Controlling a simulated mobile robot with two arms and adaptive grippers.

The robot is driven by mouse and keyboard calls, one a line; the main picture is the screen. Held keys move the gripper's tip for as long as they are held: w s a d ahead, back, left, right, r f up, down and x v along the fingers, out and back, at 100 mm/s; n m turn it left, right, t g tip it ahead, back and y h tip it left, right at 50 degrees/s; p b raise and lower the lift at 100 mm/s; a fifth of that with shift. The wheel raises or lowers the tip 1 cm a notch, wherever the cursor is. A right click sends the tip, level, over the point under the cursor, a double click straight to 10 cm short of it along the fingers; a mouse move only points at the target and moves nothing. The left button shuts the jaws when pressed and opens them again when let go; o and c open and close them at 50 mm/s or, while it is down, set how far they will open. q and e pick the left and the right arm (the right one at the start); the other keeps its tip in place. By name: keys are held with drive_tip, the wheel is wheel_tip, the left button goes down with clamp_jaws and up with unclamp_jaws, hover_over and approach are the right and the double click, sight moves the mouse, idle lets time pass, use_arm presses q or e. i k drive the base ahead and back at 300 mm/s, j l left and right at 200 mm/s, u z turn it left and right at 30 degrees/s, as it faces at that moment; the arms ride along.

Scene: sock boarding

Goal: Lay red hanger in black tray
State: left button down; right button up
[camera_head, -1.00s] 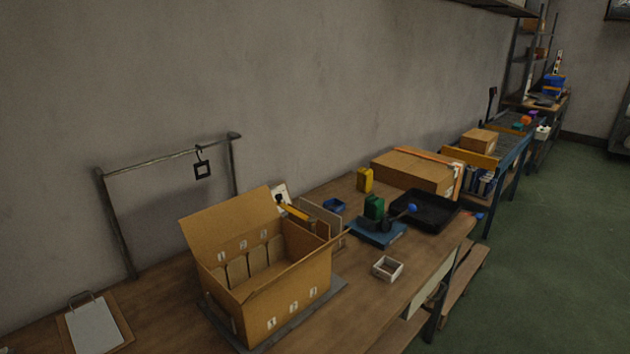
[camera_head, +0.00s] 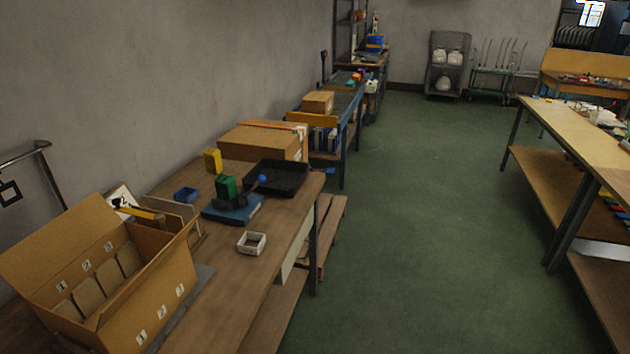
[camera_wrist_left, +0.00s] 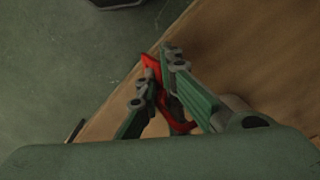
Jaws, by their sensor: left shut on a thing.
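The black tray (camera_head: 285,179) lies at the far end of the wooden table in the head view, in front of a large cardboard box. It looks empty, with a blue-tipped dark object by its left edge. In the left wrist view, my left gripper (camera_wrist_left: 157,75) is shut on the red hanger (camera_wrist_left: 151,64). Only part of the hanger shows between and beside the fingers; the rest is hidden. Neither gripper shows in the head view, and my right gripper is in no view.
An open carton (camera_head: 165,265) with dividers stands at the near left of the table. A blue scale-like base (camera_head: 235,210), a green block (camera_head: 226,187), a yellow block (camera_head: 213,161) and a small white box (camera_head: 251,243) stand near the tray. Green floor (camera_head: 420,220) is open to the right.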

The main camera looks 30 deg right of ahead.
sight(277, 177)
drive_tip(key=i+l+z, duration=0.2)
drive_tip(key=l+z, duration=0.25)
drive_tip(key=i+l+z, duration=0.25)
drive_tip(key=l+z, duration=0.25)
drive_tip(key=i+l+z, duration=0.2)
drive_tip(key=z, duration=0.25)
drive_tip(key=i, duration=0.6)
drive_tip(key=i+l, duration=0.15)
drive_tip(key=i, duration=0.4)
drive_tip(key=i+j+u, duration=0.35)
drive_tip(key=i+u, duration=0.65)
drive_tip(key=i+j, duration=0.05)
